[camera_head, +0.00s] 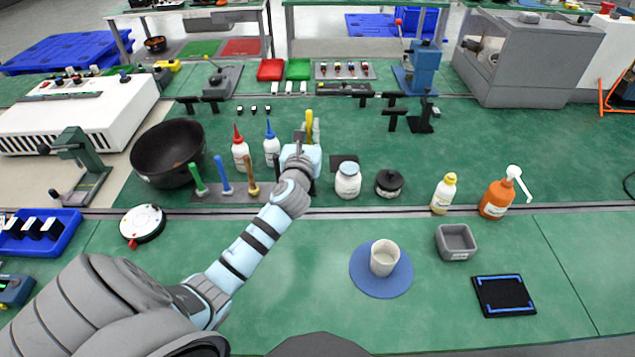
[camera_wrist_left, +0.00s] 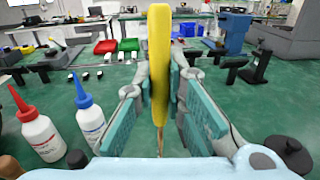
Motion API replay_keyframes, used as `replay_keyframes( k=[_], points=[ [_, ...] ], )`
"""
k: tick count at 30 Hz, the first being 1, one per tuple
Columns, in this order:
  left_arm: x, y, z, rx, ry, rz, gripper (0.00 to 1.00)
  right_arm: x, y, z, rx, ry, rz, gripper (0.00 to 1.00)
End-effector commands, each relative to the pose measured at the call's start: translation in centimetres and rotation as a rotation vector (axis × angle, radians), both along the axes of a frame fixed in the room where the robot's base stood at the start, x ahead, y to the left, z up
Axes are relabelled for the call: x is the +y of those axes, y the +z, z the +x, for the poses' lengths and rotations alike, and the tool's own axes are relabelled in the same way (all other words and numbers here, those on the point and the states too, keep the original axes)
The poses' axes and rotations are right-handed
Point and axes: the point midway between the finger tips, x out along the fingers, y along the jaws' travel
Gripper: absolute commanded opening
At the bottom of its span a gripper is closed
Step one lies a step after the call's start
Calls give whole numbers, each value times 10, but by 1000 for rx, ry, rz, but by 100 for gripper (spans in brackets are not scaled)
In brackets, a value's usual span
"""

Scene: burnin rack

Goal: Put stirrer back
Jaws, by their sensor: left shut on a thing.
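My left gripper (camera_head: 310,136) is shut on a yellow-handled stirrer (camera_head: 309,118) and holds it upright over the green bench. In the left wrist view the yellow handle (camera_wrist_left: 159,60) stands between the two teal finger pads, with a thin shaft below. To the left of the gripper, a low dark rack (camera_head: 235,193) holds a green-handled tool (camera_head: 197,178), a blue-handled tool (camera_head: 222,175) and a brown-handled tool (camera_head: 251,173). The rack's right end is hidden by my arm. A white cup (camera_head: 384,257) stands on a round blue mat (camera_head: 366,280). My right gripper is out of view.
A red-capped bottle (camera_head: 240,154) and a blue-capped bottle (camera_head: 271,148) stand left of the gripper. A white jar (camera_head: 348,181) and a black-lidded pot (camera_head: 389,184) stand to its right. A black bowl (camera_head: 168,150) is farther left. The front bench around the mat has free room.

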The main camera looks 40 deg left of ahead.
Motion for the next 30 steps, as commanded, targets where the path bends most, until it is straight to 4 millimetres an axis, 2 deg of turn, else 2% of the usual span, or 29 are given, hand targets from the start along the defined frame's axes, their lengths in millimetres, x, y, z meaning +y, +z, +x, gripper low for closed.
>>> replay_keyframes(
  k=[8,22,24,30],
  points=[
    [-1,-1,1,0,-2,0,0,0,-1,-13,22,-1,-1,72],
    [0,-94,-2,3,-1,-1,0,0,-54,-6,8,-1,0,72],
    [0,-99,-2,1,-1,0,0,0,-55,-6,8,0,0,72],
    [0,-96,-1,0,-1,1,0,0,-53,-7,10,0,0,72]
  ],
)
